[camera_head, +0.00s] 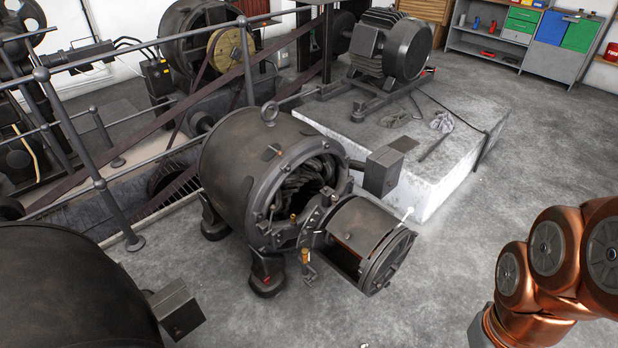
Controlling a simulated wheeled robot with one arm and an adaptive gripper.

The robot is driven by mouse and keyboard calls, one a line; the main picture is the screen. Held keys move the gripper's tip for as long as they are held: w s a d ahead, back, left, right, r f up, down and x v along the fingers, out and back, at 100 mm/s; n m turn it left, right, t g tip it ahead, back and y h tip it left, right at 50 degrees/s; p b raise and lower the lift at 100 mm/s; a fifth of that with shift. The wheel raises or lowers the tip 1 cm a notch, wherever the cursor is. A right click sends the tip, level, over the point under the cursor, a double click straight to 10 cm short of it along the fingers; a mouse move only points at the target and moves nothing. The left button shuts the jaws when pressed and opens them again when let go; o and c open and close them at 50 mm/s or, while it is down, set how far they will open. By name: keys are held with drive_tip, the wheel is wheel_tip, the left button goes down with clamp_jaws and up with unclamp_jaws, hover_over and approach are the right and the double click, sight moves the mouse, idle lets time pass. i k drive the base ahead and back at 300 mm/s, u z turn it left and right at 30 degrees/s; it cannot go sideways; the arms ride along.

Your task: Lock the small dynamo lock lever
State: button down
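A dark, worn dynamo (240,155) stands in the middle of the head view, its round front end open onto the windings. A short cylinder with an end ring (370,240) projects from its lower front right. A small brass-coloured handle (305,257) hangs below the front rim. I cannot tell which of these is the lock lever, or whether it is locked. My copper-coloured arm shows at the lower right, away from the dynamo. My gripper is outside the view.
A larger dark machine housing (70,290) with a grey box (176,308) fills the lower left. Metal railings (100,185) run behind the dynamo. A motor (390,45) stands on a pale plinth (440,180). The floor between my arm and the dynamo is clear.

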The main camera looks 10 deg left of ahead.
sight(273, 207)
drive_tip(key=u, duration=0.15)
drive_tip(key=i, duration=0.9)
drive_tip(key=u, duration=1.25)
drive_tip(key=i, duration=0.7)
drive_tip(key=u, duration=0.65)
